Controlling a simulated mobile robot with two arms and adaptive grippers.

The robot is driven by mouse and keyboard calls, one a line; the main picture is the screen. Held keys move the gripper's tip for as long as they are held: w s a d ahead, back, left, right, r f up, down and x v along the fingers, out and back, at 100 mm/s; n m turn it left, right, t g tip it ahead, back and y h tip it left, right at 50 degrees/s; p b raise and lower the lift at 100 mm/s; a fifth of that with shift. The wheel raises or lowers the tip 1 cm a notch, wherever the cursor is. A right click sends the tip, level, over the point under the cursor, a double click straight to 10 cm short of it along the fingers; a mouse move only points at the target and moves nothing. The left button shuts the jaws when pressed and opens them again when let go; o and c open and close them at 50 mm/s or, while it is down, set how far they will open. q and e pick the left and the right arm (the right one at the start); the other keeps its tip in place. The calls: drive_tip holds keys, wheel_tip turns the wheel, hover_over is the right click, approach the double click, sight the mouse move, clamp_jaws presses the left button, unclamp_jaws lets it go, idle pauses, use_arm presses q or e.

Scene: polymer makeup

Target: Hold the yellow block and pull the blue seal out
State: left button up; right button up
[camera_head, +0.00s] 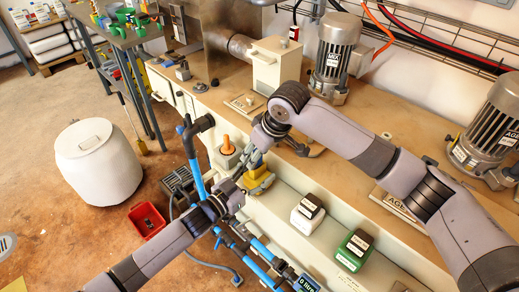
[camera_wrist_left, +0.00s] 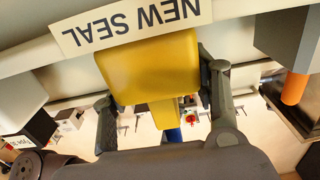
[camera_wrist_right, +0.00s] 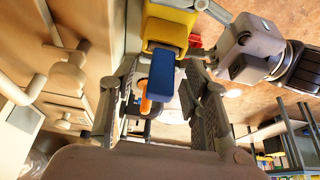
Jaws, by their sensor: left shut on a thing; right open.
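The yellow block (camera_head: 258,186) is at the front edge of the bench, by a "NEW SEAL" label (camera_wrist_left: 130,25) in the left wrist view. My left gripper (camera_head: 238,190) is shut on the yellow block (camera_wrist_left: 150,66), one finger on each side. The blue seal (camera_wrist_right: 162,72) sticks out of the block's end in the right wrist view; a little of it also shows in the left wrist view (camera_wrist_left: 172,135). My right gripper (camera_head: 256,158) is open, its fingers on either side of the seal with a gap visible on the right. Both arms partly cover the block in the head view.
An orange-topped part (camera_head: 227,146) stands beside the block on the left. A black-and-white block (camera_head: 308,213) and a green-and-black block (camera_head: 354,250) sit to the right. Blue pipes (camera_head: 194,165) run in front. Motors (camera_head: 336,58) stand behind on the bench.

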drive_tip(key=shift+c, duration=0.2)
clamp_jaws()
idle(0.3)
